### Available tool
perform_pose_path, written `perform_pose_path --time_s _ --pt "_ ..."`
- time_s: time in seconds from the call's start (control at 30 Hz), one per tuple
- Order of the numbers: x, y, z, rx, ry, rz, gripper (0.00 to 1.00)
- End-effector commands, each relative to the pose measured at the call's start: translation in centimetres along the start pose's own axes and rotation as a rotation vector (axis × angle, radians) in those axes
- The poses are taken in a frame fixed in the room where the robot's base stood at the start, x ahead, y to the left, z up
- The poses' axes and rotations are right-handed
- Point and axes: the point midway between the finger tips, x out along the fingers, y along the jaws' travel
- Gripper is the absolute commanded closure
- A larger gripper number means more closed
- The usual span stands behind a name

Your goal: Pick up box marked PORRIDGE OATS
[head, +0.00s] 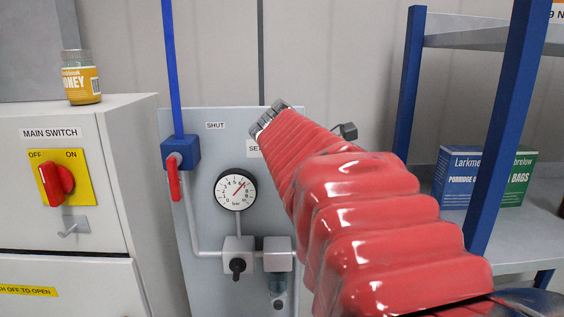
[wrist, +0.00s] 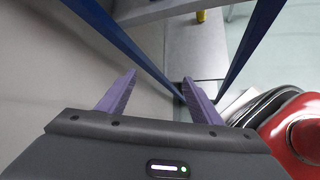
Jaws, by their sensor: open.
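The blue box marked PORRIDGE (head: 458,183) stands upright on a grey shelf at the right in the head view. Its second word is cut off by the blue post in front, so only the start of it shows. My gripper (wrist: 160,77) is open in the wrist view, with its two purple fingers apart and nothing between them. In the head view my red-sleeved arm reaches up and left, well to the left of the box, and its fingers cannot be made out. The box is not visible in the wrist view.
A green box marked BAGS (head: 518,182) stands right of the blue box. A blue rack post (head: 505,125) crosses in front of them. A valve panel (head: 210,260) with a gauge is behind my arm. A honey jar (head: 81,78) sits on the left cabinet (head: 125,150).

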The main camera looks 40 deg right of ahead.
Motion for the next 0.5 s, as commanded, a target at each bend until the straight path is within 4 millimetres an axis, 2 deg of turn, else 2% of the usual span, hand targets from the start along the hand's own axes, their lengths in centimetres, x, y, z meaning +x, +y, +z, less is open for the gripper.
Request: perform_pose_path --time_s 0.03,0.1,0.2,0.3,0.5 --pt "0.9 1.2 2.1 -0.036 -0.062 -0.022 0.41" --pt "1.8 2.5 4.7 -0.092 -0.139 -0.049 0.41" --pt "2.5 3.7 7.5 -0.151 -0.217 -0.085 0.41" --pt "3.0 4.5 9.5 -0.193 -0.272 -0.117 0.41" --pt "3.7 5.3 12.2 -0.248 -0.343 -0.167 0.41"
